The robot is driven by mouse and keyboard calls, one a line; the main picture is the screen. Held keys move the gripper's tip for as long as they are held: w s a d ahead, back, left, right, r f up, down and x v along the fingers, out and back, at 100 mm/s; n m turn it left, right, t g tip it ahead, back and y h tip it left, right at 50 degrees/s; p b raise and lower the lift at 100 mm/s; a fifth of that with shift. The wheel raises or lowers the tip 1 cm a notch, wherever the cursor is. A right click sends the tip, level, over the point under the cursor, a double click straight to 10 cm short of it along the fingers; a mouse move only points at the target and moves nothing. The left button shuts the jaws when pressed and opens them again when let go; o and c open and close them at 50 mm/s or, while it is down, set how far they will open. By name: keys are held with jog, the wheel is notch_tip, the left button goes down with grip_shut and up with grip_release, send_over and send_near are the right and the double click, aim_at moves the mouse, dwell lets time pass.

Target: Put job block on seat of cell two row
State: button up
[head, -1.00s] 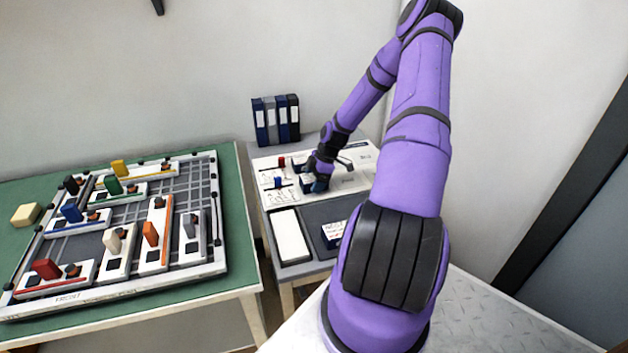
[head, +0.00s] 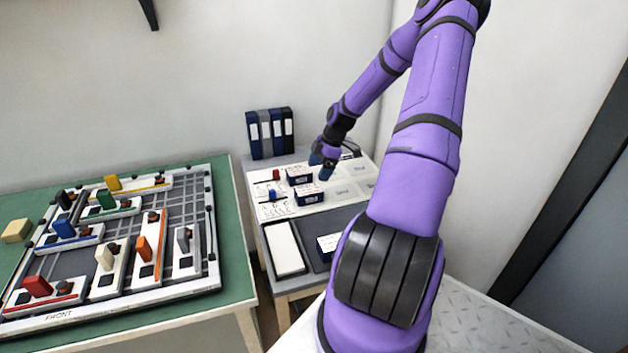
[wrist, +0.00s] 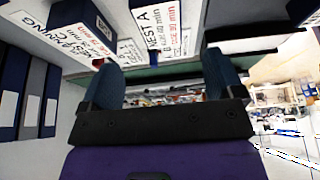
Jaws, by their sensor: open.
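Two dark blue job blocks with white labels sit on the white board (head: 345,203). The far block (head: 299,175) is right of a small red peg (head: 276,174); the near block (head: 308,195) is right of a small blue peg (head: 272,195). A third blue block (head: 328,246) lies on the dark grey area in front, partly behind my arm. My gripper (head: 322,173) is open and empty, above the board just right of the far block.
Several binders (head: 270,132) stand at the back. The green table (head: 232,235) at left holds a framed grid (head: 75,262) with coloured pieces. The board's right part is clear.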

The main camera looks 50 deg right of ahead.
jog(key=shift+v, duration=0.8)
jog(key=s+a+r+m+g+h, duration=0.15)
jog(key=a+r+m+h, duration=0.35)
jog(key=a+r, duration=1.75)
jog(key=s+a+r+m+t, duration=0.2)
jog(key=s+a+r, duration=0.4)
jog(key=s, duration=0.3)
jog(key=s+a+r+m+t+y, duration=0.1)
jog(key=s+a+r+m+t, duration=0.1)
jog(key=s+a+r+m, duration=0.2)
jog(key=s+a+r, duration=0.3)
jog(key=s+a, duration=0.1)
jog(key=s, duration=0.1)
jog(key=shift+s+a+r+m, duration=0.25)
jog(key=shift+s+r+m, duration=0.05)
jog(key=shift+s, duration=0.1)
